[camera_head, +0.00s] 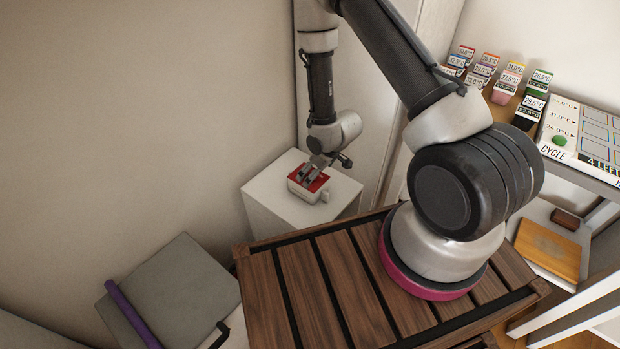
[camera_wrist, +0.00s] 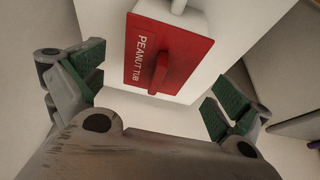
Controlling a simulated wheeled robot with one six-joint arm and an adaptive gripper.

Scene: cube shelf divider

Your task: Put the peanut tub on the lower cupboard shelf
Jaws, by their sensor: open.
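The peanut tub (camera_head: 322,192) is a small white box with a red lid, standing on a white block. In the wrist view the tub (camera_wrist: 185,45) shows its red lid, with a raised red grip and the words PEANUT TUB. My gripper (camera_head: 318,172) is just above the tub, pointing down. In the wrist view my gripper (camera_wrist: 158,88) is open, with green finger pads spread wide on either side of the lid's near end. Nothing is held between them. I cannot make out the lower cupboard shelf for certain.
The white block (camera_head: 268,212) stands near the wall. A slatted wooden top (camera_head: 300,285) carries my arm's base. At right, a shelf unit (camera_head: 592,178) holds several small labelled tubs and a CYCLE panel (camera_head: 585,130). A grey surface (camera_head: 185,285) with a purple bar (camera_head: 130,312) is at lower left.

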